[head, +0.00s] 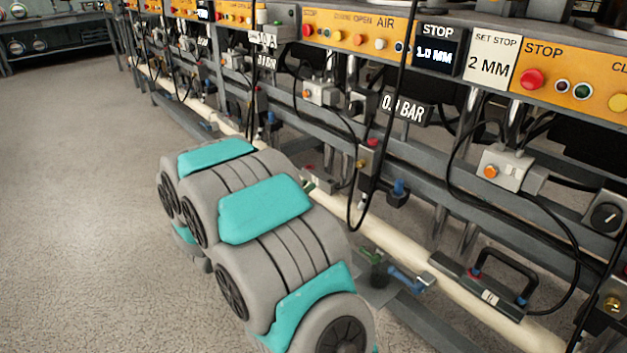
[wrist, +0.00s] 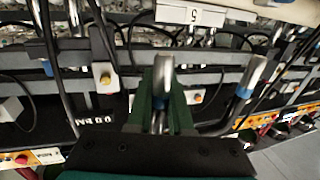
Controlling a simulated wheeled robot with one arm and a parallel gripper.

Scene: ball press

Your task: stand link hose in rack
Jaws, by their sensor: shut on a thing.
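My gripper (wrist: 161,98) has green fingers and is shut on the link hose (wrist: 242,94), a bent grey piece with blue collars. One grey end stands up between the fingers and the other rises to the right in the wrist view. In the head view my gripper (head: 374,262) is mostly hidden behind my arm. The hose (head: 405,280) shows there as a short blue and grey length beside the cream rail. I cannot tell for sure which part is the rack. A dark holder (head: 492,294) with a black handle and blue bits lies to the right on the rail.
A cream rail (head: 455,287) runs along the machine front, close to my gripper. Black cables (head: 390,130) hang down in front of the frame. Grey valve boxes (head: 507,168) and orange panels (head: 350,31) stick out above. The floor (head: 80,230) at left is clear.

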